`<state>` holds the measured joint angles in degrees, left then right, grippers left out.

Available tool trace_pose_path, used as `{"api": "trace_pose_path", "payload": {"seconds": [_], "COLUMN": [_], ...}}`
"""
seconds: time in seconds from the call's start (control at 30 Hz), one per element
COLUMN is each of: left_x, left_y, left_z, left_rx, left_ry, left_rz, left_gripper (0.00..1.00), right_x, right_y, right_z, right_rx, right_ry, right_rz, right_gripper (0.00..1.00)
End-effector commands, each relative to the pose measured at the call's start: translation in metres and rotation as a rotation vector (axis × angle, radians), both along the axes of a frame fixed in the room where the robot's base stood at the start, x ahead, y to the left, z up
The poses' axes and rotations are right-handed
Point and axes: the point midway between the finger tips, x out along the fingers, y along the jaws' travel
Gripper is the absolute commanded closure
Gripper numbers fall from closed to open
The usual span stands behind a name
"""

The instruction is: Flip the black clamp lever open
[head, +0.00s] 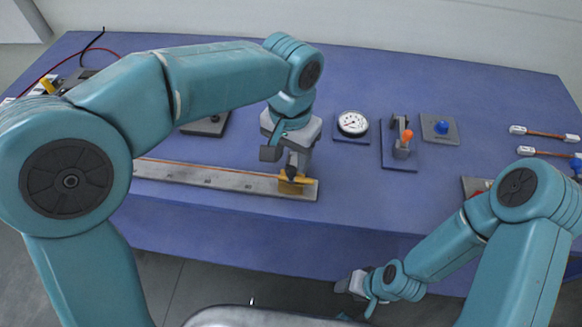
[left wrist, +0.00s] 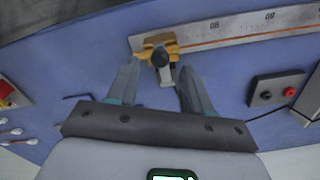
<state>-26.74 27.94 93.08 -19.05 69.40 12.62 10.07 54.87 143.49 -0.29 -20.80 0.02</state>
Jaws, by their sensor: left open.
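A brass-yellow clamp (head: 298,186) sits on the right end of a long grey scale bar (head: 215,178) near the table's front edge. The clamp (left wrist: 173,48) also shows in the left wrist view, with its black lever (left wrist: 160,57) seen nearly end-on. My left gripper (head: 292,163) points down just above the clamp and hides part of it. My right gripper (head: 352,287) hangs in front of the table, away from the clamp.
Right of the clamp are a dial gauge (head: 352,123), an orange-tipped lever device (head: 403,145) and a blue knob on a plate (head: 441,127). A black box with red and black terminals (left wrist: 278,90) shows in the wrist view.

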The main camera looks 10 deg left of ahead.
Motion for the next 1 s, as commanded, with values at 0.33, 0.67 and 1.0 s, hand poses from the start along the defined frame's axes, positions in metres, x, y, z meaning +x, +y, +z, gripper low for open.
{"api": "trace_pose_path", "payload": {"seconds": [0.33, 0.67, 1.0], "left_x": [0.003, 0.004, 0.004], "left_y": [0.0, 0.0, 0.0], "left_z": [-0.049, -0.052, -0.051], "left_rx": [0.0, 0.001, 0.001], "left_ry": [0.001, 0.0, 0.003], "left_rz": [0.0, 0.0, 0.0], "left_gripper": [0.5, 0.53, 1.0], "right_x": [0.0, 0.0, 0.0], "right_y": [0.0, 0.0, 0.0], "right_z": [0.0, 0.0, 0.001], "right_rx": [0.0, 0.0, 0.0], "right_ry": [0.0, 0.0, 0.0], "right_rz": [0.0, 0.0, 0.0], "right_gripper": [0.5, 0.5, 0.5]}}
